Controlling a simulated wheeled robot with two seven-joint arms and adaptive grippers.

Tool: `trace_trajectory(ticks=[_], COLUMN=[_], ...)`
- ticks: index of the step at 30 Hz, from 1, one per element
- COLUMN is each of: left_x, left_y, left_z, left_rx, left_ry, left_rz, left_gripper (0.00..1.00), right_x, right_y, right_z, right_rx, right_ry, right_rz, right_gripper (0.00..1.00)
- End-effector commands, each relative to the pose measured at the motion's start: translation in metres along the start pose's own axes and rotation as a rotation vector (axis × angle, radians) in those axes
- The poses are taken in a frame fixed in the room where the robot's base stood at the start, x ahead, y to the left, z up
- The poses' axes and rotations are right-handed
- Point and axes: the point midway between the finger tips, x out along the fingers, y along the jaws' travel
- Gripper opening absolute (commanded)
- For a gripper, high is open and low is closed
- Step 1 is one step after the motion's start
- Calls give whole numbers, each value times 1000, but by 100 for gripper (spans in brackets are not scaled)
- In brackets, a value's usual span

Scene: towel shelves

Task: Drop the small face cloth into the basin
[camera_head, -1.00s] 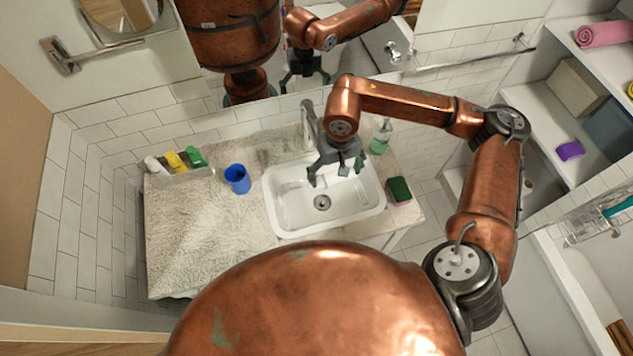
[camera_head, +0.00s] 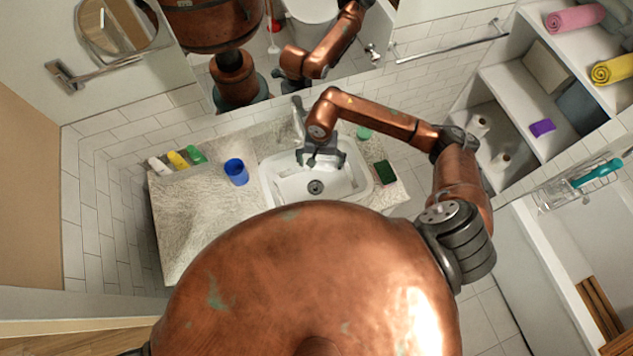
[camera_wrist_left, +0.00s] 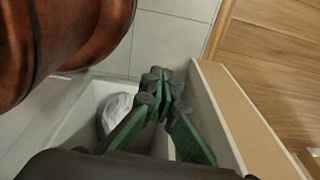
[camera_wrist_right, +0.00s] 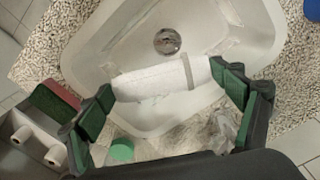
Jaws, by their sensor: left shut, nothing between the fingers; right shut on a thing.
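A small white rolled cloth (camera_wrist_right: 155,80) is held crosswise between the fingertips of my right gripper (camera_wrist_right: 168,85) in the right wrist view. The gripper is shut on its two ends. The white basin (camera_wrist_right: 215,30) lies under the cloth, with the drain beside it. In the head view my right gripper (camera_head: 318,160) is over the back part of the basin (camera_head: 362,190), and the cloth is largely hidden there. The exact height above the basin is hard to tell. My left gripper (camera_wrist_left: 160,82) is shut and empty, low beside a wall, away from the counter.
A blue cup (camera_head: 236,173) stands left of the basin, with several bottles (camera_head: 178,160) beyond it. A green sponge (camera_head: 385,172) lies on the right, and the tap (camera_head: 298,112) rises behind. Shelves at right hold pink (camera_head: 575,18), yellow (camera_head: 613,70) and purple (camera_head: 542,127) textiles.

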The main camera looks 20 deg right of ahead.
Motion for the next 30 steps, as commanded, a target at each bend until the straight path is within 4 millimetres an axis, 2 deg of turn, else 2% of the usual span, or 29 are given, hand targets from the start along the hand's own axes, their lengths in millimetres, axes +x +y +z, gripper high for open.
trace_trajectory(ticks=[4,9,15,22,23,28,30], left_x=[7,12,12,12,12,12,12], left_y=[3,7,8,7,7,6,5], left_z=[-2,8,22,20,19,14,12], left_rx=[-1,-3,-6,-4,-4,-3,-2], left_ry=[3,-10,-27,-25,-24,-17,-15], left_rz=[3,6,7,7,7,5,5], left_gripper=[0,0,0,0,0,0,0], right_x=[20,35,41,41,41,41,41], right_y=[0,-1,0,0,0,0,0], right_z=[1,1,0,0,0,0,0], right_rx=[0,-1,-2,-2,-2,-2,-2], right_ry=[-3,-2,0,0,0,0,0], right_rz=[0,-1,-1,-1,-1,-1,-1], right_gripper=[64,64,64,64,88,99,100])
